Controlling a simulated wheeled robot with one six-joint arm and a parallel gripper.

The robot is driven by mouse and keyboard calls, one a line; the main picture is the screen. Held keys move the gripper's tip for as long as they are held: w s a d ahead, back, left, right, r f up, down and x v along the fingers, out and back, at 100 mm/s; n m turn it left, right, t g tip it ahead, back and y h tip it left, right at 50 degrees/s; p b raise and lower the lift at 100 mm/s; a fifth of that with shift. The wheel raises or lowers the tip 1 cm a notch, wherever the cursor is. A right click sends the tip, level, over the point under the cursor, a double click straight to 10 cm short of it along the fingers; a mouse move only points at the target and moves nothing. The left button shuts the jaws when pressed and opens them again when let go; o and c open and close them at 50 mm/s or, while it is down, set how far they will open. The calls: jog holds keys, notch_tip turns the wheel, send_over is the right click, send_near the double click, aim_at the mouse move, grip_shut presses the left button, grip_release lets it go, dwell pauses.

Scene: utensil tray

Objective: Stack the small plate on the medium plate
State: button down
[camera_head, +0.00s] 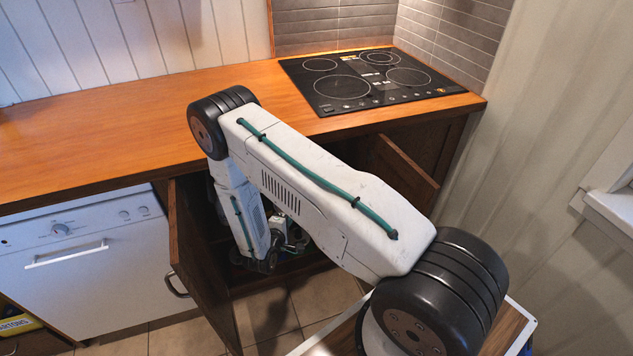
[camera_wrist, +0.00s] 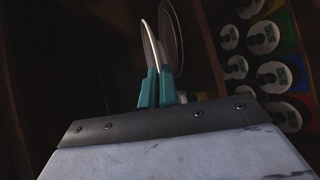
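My gripper (camera_wrist: 158,88) has two teal fingers close together in the wrist view, inside the dark cupboard under the counter. A pale thin-edged disc (camera_wrist: 150,46), seen almost edge-on, rises from beside the fingers. A second, greyer disc (camera_wrist: 172,32) stands upright just behind and to the right. They look like plates, but I cannot tell which is small or medium. In the head view my gripper (camera_head: 272,262) is low in the cupboard opening, and no plate can be made out there.
Several white round items with dark centres (camera_wrist: 263,38) line the right side in the wrist view. The open cupboard door (camera_head: 200,262) is left of my arm, another door (camera_head: 403,170) right. The wooden counter (camera_head: 110,135) and hob (camera_head: 365,82) are above.

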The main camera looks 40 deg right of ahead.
jog(key=shift+w+a+f+x, duration=0.15)
jog(key=shift+w+a+x, duration=0.3)
jog(key=shift+x, duration=2.35)
jog(key=shift+w+a+f+x, duration=0.15)
jog(key=shift+w+a+x, duration=0.25)
jog(key=shift+x, duration=2.35)
jog(key=shift+w+a+f+x, duration=0.15)
jog(key=shift+w+a+x, duration=0.3)
jog(key=shift+x, duration=2.35)
jog(key=shift+d, duration=0.15)
jog(key=shift+f, duration=0.6)
jog(key=c, duration=1.9)
grip_release()
jog(key=shift+c, duration=0.2)
jog(key=shift+r, duration=0.2)
jog(key=v, duration=1.2)
jog(key=shift+w+r, duration=0.1)
jog(key=shift+r, duration=0.2)
